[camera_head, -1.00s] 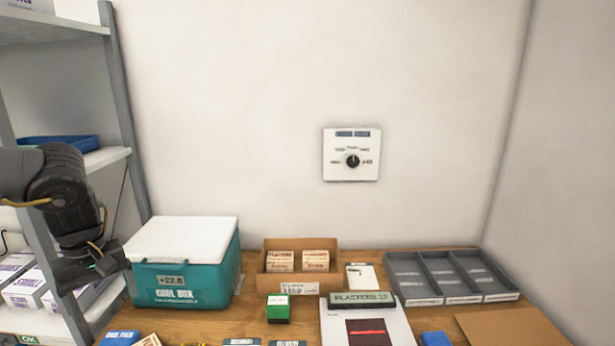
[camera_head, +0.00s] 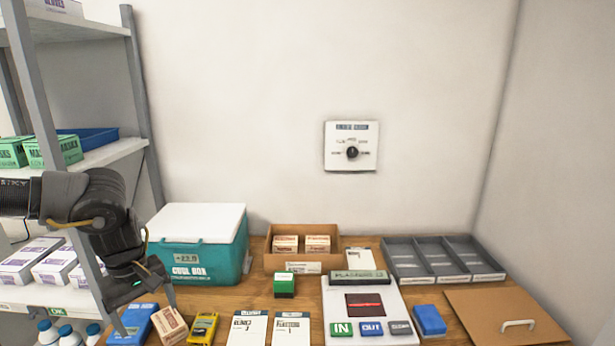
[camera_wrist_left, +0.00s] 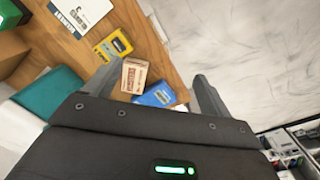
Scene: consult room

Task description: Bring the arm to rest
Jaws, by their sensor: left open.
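My left arm comes in from the left in the head view. Its gripper (camera_head: 145,311) points down in front of the shelf, at the left end of the wooden table (camera_head: 258,299). It is open. In the left wrist view its two fingers (camera_wrist_left: 153,88) stand wide apart with nothing held between them. Beyond them lie a blue pack (camera_wrist_left: 160,95), a small brown-and-white box (camera_wrist_left: 134,76) and a yellow device (camera_wrist_left: 113,45). The fingers look apart from these. My right gripper is not in view.
The teal cool box (camera_head: 205,268) with a white lid stands close right of my left gripper. The shelf unit (camera_head: 138,85) stands behind and left of the arm. Cards, a till-like panel (camera_head: 393,312), grey trays (camera_head: 404,277) and a brown board (camera_head: 480,317) fill the table.

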